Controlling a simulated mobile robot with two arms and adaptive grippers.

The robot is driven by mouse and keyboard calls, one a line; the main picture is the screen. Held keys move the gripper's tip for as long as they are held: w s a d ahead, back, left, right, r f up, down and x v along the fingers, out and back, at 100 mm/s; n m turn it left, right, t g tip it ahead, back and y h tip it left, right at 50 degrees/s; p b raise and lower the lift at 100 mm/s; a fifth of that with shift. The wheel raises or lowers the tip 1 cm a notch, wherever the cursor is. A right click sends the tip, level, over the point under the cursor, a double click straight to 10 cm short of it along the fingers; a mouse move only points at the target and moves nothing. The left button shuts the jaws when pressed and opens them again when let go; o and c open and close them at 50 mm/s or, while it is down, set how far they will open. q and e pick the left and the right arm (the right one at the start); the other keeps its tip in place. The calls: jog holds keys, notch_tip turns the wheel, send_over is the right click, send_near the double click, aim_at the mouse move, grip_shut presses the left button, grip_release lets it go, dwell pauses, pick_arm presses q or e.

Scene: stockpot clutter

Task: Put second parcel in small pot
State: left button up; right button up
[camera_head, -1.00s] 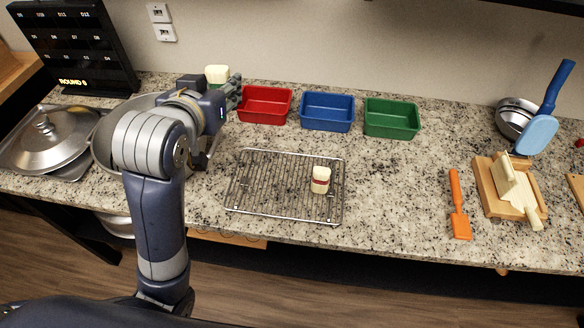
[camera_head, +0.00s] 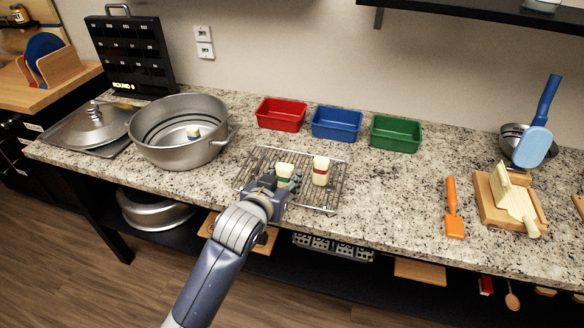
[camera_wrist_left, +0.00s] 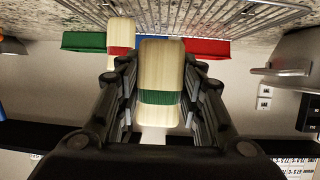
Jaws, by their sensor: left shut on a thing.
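My left gripper (camera_head: 277,186) is shut on a cream parcel with a green band (camera_head: 285,171), upright over the wire rack (camera_head: 244,181). I cannot tell whether it touches the rack. The left wrist view shows this parcel (camera_wrist_left: 161,62) between the fingers (camera_wrist_left: 160,105). A cream parcel with a red band (camera_head: 320,172) stands on the rack just right of it; it also shows in the wrist view (camera_wrist_left: 121,33). Another cream parcel (camera_head: 192,131) is inside the large steel pot (camera_head: 165,155) at left. A smaller steel vessel (camera_head: 513,143) stands at back right. My right gripper is not in view.
Red (camera_head: 281,114), blue (camera_head: 336,123) and green (camera_head: 396,132) bins line the back. Counter between rack and spatula is clear.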

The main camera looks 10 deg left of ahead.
pick_arm(q)
jog(key=w, duration=0.6)
jog(key=w+a+p, duration=0.1)
jog(key=w, duration=0.3)
jog(key=shift+f, duration=0.4)
jog(key=shift+w+a, duration=0.1)
jog(key=shift+w, duration=0.2)
jog(key=shift+w+f, duration=0.1)
jog(key=shift+f, duration=0.1)
notch_tip(320, 180, down, 3)
jog(key=shift+r, duration=0.1)
jog(key=shift+f, duration=0.25)
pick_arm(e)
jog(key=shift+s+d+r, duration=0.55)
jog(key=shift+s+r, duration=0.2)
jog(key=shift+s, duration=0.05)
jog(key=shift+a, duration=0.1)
pick_arm(q)
jog(key=shift+f, duration=0.2)
jog(key=o, duration=1.1)
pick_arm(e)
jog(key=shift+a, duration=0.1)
